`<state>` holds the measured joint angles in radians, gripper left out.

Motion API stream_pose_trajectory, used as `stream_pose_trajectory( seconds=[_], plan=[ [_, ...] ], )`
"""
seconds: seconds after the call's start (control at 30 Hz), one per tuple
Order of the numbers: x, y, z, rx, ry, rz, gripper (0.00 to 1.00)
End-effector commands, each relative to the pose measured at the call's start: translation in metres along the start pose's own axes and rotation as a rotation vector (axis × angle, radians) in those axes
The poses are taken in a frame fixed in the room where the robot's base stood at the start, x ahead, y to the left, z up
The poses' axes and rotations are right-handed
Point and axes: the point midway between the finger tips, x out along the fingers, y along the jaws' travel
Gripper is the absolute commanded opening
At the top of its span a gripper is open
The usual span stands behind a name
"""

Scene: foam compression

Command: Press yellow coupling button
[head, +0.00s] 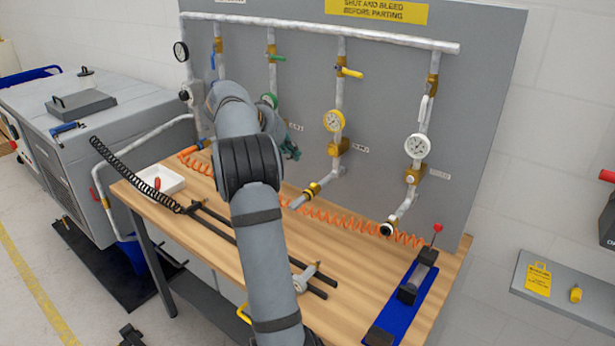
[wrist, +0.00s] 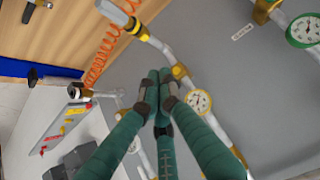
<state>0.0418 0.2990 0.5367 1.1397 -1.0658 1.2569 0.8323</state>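The yellow coupling (head: 311,190), a yellow-banded fitting, sits at the lower end of the pipe under the yellow gauge (head: 333,121). In the wrist view the coupling (wrist: 137,28) shows at the upper middle, with the yellow gauge (wrist: 198,102) right of the fingertips. I cannot make out the button itself. The fingertips look apart from the coupling. In the head view my gripper (head: 291,148) is partly hidden behind my arm, in front of the panel, up and left of the coupling.
A grey panel (head: 300,95) carries several pipes and valves behind the wooden bench (head: 350,270). An orange coiled hose (head: 340,218) lies along the panel's foot. The white gauge (head: 417,146) hangs to the right. A blue-based fixture (head: 405,300) stands at the bench's right end.

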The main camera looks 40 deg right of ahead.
Motion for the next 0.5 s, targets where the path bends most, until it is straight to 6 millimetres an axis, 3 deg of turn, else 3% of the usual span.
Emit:
stream_pose_trajectory(
  seconds=[0.27,0.5],
  plan=[
    [0.012,0.002,-0.001,0.0,-0.001,0.004,0.0],
    [0.055,0.003,-0.002,-0.002,-0.004,0.005,0.0]
  ],
)
